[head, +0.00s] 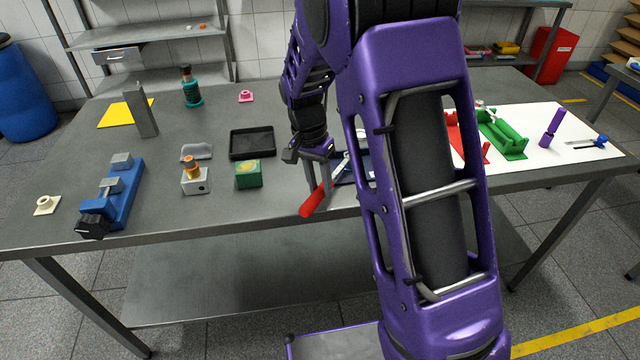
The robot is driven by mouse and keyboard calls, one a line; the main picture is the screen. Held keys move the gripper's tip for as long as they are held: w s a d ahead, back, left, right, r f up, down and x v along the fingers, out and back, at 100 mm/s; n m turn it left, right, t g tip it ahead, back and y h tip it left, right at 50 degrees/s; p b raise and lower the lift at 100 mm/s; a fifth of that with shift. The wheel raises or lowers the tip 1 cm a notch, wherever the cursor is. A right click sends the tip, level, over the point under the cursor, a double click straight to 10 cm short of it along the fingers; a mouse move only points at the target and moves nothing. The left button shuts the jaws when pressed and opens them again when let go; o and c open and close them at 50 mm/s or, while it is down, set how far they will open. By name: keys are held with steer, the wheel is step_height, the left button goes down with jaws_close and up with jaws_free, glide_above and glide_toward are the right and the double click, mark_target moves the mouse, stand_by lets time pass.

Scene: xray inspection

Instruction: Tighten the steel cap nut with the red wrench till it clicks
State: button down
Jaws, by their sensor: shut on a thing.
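The red wrench has a red handle (312,203) that sticks out toward the table's front edge, low and left of my arm. My gripper (319,176) points down and is shut on the wrench near the upper end of the red handle. A pale metal part runs up and right from there; I cannot tell whether it belongs to the wrench. I cannot make out the steel cap nut; my arm hides part of the table. A grey block (195,187) with a copper-coloured round piece (191,170) on top stands to the left.
Left of my gripper are a green box (248,174), a black tray (252,143), a blue vise (121,197) and an upright grey block (141,110). A dark blue tray (349,170) lies partly behind my arm. Green (501,134) and red fixtures stand on the right.

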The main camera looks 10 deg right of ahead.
steer(key=shift+r+p, duration=0.45)
steer(key=shift+r, duration=0.05)
stand_by(0.7)
steer(key=shift+r+p, duration=1.45)
steer(key=shift+r, duration=0.5)
steer(key=shift+f, duration=0.1)
